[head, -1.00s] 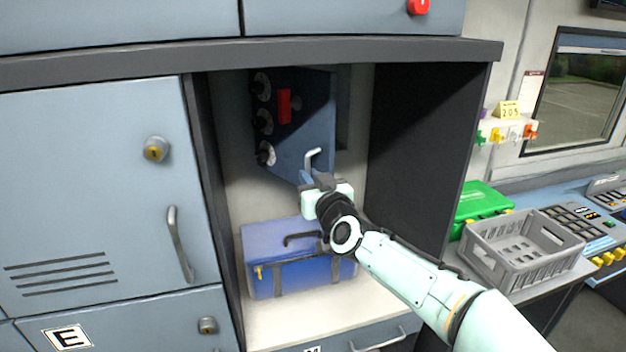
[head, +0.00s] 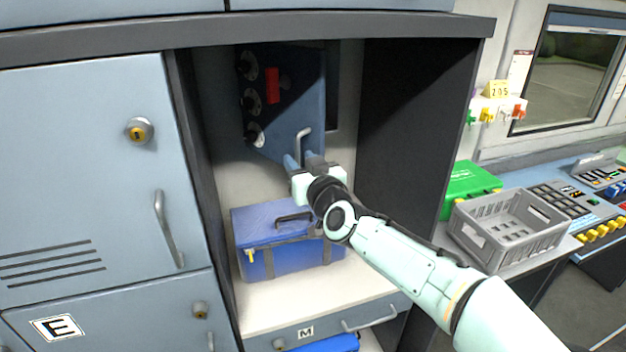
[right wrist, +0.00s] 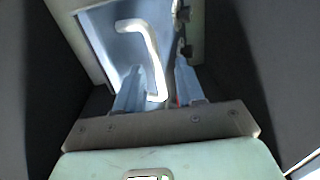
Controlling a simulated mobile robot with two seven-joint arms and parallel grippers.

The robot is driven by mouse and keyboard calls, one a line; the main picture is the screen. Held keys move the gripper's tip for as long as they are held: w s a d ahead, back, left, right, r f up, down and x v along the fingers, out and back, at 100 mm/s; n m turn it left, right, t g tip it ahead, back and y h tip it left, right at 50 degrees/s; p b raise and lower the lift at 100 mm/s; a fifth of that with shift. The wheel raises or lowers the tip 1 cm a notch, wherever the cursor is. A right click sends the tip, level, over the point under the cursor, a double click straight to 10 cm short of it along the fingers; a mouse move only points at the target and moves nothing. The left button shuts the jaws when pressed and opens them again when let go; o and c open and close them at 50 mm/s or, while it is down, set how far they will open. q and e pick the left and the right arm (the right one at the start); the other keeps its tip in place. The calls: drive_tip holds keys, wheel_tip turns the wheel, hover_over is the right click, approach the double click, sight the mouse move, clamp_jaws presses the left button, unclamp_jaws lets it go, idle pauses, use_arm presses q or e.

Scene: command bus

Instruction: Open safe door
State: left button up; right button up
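The blue safe door (head: 290,120) is inside the open cabinet compartment, at an angle to the head view. It has several round dials on its left part, a red block (head: 272,86) and a pale bent handle (head: 303,142). A dark strip shows along its right side; I cannot tell whether it is ajar. My right gripper (head: 304,162) is at the lower end of the handle. In the right wrist view its two fingers (right wrist: 158,88) are apart, with the lower end of the handle (right wrist: 152,55) between them and no clear grip. My left gripper is out of view.
A blue case (head: 285,262) stands on the shelf below my right gripper. Dark compartment walls (head: 405,130) stand close on both sides. A grey crate (head: 510,235) and a green case (head: 468,190) are on the counter at right.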

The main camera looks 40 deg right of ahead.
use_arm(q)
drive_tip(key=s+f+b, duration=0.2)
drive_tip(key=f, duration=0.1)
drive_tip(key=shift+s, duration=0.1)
use_arm(e)
drive_tip(key=v, duration=1.1)
drive_tip(key=shift+a, duration=0.2)
